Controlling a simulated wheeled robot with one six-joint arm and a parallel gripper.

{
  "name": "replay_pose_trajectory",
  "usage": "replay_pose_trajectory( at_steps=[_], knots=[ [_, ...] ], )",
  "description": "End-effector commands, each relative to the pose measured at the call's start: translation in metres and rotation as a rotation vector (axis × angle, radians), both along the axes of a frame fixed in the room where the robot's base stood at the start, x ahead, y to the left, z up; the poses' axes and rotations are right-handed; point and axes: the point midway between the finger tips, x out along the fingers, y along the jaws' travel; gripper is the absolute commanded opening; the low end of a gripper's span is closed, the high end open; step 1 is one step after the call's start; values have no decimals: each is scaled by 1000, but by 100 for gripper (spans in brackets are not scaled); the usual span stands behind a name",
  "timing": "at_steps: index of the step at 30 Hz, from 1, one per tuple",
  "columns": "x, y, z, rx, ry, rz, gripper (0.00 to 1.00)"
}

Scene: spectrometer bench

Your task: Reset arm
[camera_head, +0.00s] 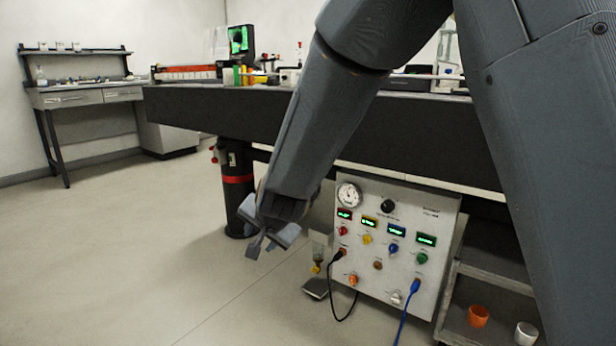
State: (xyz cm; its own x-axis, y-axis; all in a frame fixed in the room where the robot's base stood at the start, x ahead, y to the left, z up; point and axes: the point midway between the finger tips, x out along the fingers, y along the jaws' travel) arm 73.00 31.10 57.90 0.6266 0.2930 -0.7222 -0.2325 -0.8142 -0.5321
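My arm reaches down from the upper right of the head view. My gripper (262,246) hangs at its end, pointing down, in front of the bench and left of the control panel. Its fingers look spread apart with nothing between them. It appears clear of the panel and the floor. Part of the bench behind my arm is hidden.
A dark optical bench (220,112) crosses the view, with instruments and a monitor (240,40) on top. Below it stands a control panel (370,250) with knobs, displays and cables. A shelf (470,335) holds orange (478,316) and white (526,333) cups. Floor at left is clear.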

Motion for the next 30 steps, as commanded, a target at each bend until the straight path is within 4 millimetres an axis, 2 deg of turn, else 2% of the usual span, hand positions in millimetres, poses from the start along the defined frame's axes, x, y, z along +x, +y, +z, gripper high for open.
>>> replay_pose_trajectory(
  at_steps=[1,4,9,12,15,21,27,30],
  knots=[
    [-26,3,11,-24,25,68,42],
    [-80,3,22,-87,87,216,42],
    [-176,-14,35,-203,189,461,42],
    [-225,-30,39,-267,241,587,42],
    [-263,-46,41,-318,282,683,42],
    [-319,-77,42,-399,345,828,42],
    [-364,-106,42,-467,398,945,42],
    [-360,-110,54,-467,407,922,42]
  ],
)
